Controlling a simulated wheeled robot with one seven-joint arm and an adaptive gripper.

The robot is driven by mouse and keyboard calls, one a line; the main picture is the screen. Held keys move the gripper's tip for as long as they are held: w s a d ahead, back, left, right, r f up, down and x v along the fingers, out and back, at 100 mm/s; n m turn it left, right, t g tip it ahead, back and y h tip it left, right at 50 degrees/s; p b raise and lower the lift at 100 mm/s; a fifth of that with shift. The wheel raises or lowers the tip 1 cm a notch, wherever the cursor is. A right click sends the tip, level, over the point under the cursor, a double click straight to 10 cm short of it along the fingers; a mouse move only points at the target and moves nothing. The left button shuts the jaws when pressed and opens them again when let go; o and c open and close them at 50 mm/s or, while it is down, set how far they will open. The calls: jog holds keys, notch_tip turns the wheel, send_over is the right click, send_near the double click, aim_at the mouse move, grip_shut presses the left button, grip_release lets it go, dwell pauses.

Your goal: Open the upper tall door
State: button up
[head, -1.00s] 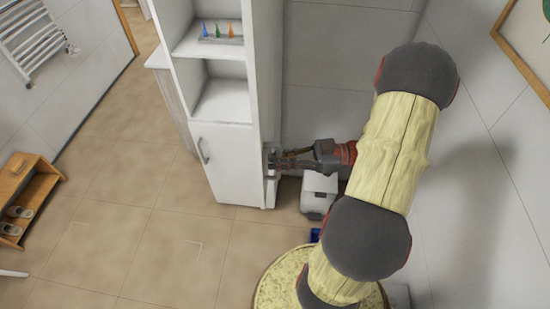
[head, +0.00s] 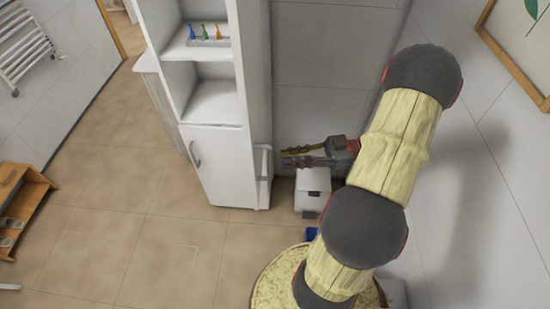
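A tall white cabinet (head: 258,90) stands left of centre, with open shelves above and a tall white door (head: 222,168) below. This door is shut and has a grey handle (head: 195,153) at its left edge. On the cabinet's right side, a white upright bar, perhaps a handle (head: 263,162), stands out low down. My gripper (head: 284,157) is to the right of this bar, pointing left at it, with a small gap between. Its two dark fingers are apart with nothing visible between them. I cannot tell which door counts as the upper tall one.
A white bin (head: 313,190) stands on the floor just below my gripper. A blue object (head: 311,233) lies near my base. Small coloured bottles (head: 206,33) stand on a shelf. A wooden shoe rack (head: 25,200) is at far left. The floor before the cabinet is clear.

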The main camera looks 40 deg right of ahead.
jog(key=v, duration=0.5)
jog(key=shift+s+d, duration=0.2)
jog(key=shift+d, duration=0.15)
